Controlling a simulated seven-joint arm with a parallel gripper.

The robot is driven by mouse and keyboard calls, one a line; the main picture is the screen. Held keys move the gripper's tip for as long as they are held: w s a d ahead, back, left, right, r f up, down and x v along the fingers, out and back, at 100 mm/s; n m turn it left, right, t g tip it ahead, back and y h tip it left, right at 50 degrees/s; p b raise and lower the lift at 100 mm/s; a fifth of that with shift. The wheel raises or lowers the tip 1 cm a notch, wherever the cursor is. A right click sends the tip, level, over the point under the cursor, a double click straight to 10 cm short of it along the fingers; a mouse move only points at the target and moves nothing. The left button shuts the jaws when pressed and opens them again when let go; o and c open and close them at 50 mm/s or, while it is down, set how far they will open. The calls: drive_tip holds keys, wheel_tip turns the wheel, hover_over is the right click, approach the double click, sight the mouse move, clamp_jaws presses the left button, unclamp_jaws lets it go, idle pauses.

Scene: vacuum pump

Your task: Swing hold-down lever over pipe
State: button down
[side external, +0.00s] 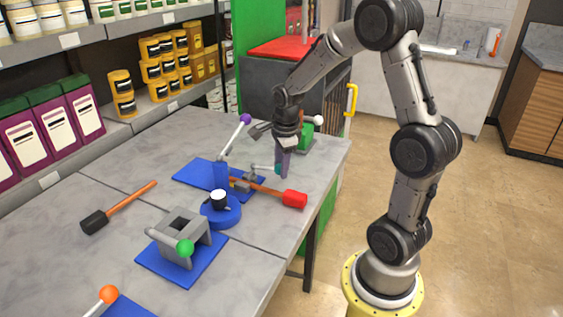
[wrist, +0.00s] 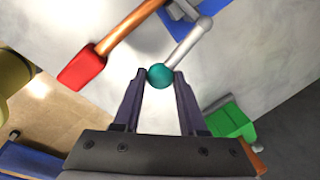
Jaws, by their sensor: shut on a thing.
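My gripper (side external: 283,168) is low over the table, behind the red end of the pipe. In the wrist view its fingers (wrist: 160,76) are shut on the teal ball at the end of a grey lever (wrist: 187,43). The lever also shows in the side view (side external: 262,168), running to a blue base plate (side external: 192,173). A copper-coloured pipe with a red end (side external: 293,199) lies across that plate's fixture; the wrist view shows it too (wrist: 125,30), beside the lever and apart from it. The pipe's inner end is partly hidden by the fixture.
A second lever with a purple ball (side external: 244,118) rises from the same plate. A green object (side external: 304,136) is behind.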

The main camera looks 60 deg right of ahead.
drive_tip(key=shift+a+m, duration=0.25)
drive_tip(key=shift+m, duration=0.15)
drive_tip(key=shift+a, duration=0.1)
drive_tip(key=shift+c, duration=2.3)
unclamp_jaws()
wheel_tip(320, 180, up, 14)
drive_tip(key=s+a, duration=0.2)
drive_tip(key=shift+f, duration=0.2)
drive_tip(key=shift+w, duration=0.1)
